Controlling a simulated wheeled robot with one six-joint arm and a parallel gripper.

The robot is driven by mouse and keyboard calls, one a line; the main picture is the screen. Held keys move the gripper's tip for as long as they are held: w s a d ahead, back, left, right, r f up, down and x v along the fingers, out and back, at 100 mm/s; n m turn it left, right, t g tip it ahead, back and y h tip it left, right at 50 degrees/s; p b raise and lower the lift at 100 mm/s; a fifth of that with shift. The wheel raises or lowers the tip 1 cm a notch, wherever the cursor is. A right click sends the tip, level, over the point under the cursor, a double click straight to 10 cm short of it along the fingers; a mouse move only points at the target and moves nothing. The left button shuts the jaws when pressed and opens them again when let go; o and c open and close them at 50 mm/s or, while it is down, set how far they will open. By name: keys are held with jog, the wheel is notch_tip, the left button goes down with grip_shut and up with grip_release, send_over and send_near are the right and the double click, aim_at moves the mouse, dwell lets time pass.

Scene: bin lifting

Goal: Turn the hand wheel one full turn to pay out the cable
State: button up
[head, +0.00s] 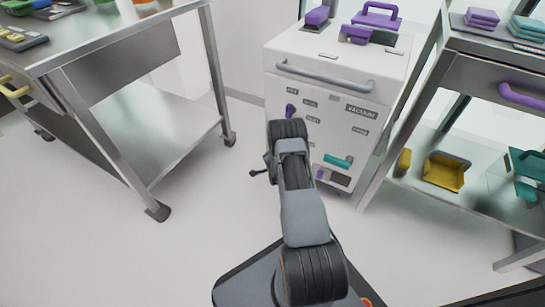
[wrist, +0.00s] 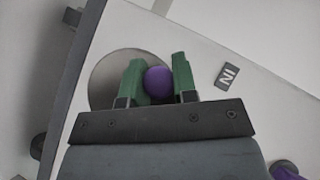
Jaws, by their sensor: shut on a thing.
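A white cabinet (head: 315,105) with several labels and purple parts stands ahead in the head view. In the wrist view, a round grey disc (wrist: 103,80), which looks like the hand wheel, sits on its pale panel. A purple knob (wrist: 158,82) stands out in front of the disc. The green fingers of my gripper (wrist: 158,68) are on either side of the knob and shut on it. I cannot see the cable.
A grey bar handle (head: 325,77) runs along the cabinet's upper front. A purple knob (head: 290,110) and a teal handle (head: 338,161) stick out of its front. A metal table (head: 160,130) stands left and a shelf unit (head: 450,195) right. The floor between is clear.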

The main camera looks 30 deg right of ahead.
jog(key=shift+w+a+f+n+g+h+p, duration=0.15)
jog(key=shift+f+n+g+h, duration=0.3)
jog(key=shift+f+n+g, duration=0.6)
jog(key=shift+d+f+n+g+h+p, duration=0.15)
jog(key=shift+f+n+g+h, duration=0.35)
jog(key=shift+g, duration=1)
jog(key=shift+w+a+f+n+g+h+p, duration=0.15)
jog(key=shift+f+n+g+h, duration=0.2)
jog(key=shift+f+n+g, duration=0.65)
jog(key=shift+r+g, duration=0.3)
jog(key=shift+g, duration=0.05)
jog(key=o, duration=0.9)
jog(key=shift+s, duration=0.1)
jog(key=shift+p+v, duration=3.05)
jog(key=shift+v, duration=3.8)
